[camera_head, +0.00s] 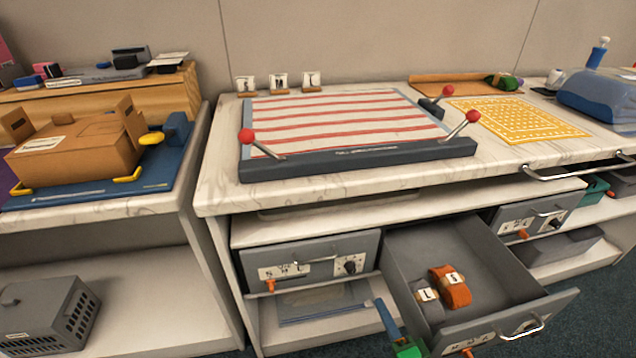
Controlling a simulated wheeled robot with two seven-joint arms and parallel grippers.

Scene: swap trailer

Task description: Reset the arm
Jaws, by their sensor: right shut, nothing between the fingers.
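A narrow blue-grey bar with a green block at its base rises from the bottom edge. It looks like my right gripper (379,310), shut and empty, just left of the open grey drawer (500,321). Most of the arm behind it is out of frame. My left gripper is not in view.
The open drawer juts out and holds an orange strap roll (452,288) and a grey one (427,298). A red-striped board (345,118) with red-knobbed levers lies on the counter (215,190). A cardboard box (75,150) sits on the left bench. A grey crate (50,315) stands below.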

